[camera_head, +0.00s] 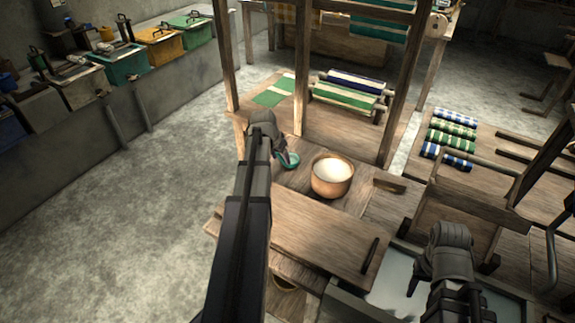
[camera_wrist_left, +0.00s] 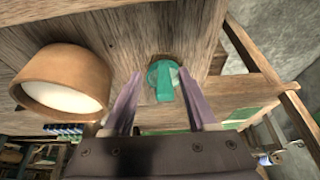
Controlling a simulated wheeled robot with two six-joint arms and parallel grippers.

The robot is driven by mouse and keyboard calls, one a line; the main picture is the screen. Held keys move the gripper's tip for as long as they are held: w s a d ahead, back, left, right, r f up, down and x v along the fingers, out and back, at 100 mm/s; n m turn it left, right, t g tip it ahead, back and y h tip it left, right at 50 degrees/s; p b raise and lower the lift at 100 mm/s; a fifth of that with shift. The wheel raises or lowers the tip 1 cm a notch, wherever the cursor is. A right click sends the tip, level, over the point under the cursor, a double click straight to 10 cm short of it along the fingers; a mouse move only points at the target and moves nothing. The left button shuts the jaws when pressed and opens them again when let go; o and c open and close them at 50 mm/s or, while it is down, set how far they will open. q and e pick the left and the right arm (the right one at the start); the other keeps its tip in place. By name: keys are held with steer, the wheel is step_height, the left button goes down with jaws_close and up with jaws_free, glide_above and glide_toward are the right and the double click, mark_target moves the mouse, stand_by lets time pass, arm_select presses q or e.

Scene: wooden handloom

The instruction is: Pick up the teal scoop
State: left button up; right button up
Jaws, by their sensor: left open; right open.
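The teal scoop (camera_head: 288,160) lies on the wooden bench just left of a round wooden bowl (camera_head: 321,187). In the left wrist view the scoop (camera_wrist_left: 164,82) shows its rounded head and a handle pointing toward the gripper. My left gripper (camera_head: 281,147) is at the scoop, partly hidden by my own arm in the head view. In the left wrist view its two fingers (camera_wrist_left: 160,76) are apart, one on each side of the scoop, with a gap on both sides. My right gripper (camera_head: 414,285) is low at the right, away from the scoop, and only partly seen.
The bowl holds something white and stands close to the left gripper, also in the left wrist view (camera_wrist_left: 68,62). Upright loom posts (camera_head: 302,70) rise behind. Striped cloth rolls (camera_head: 452,130) lie at the right. Coloured bins (camera_head: 125,66) line the left wall.

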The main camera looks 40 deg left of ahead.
mark_target(283, 163)
arm_select(q)
steer(key=shift+f, duration=0.1)
steer(key=b+x, duration=0.4)
steer(key=x, duration=0.1)
steer(key=shift+w+a+b, duration=0.3)
jaws_close()
stand_by(0.5)
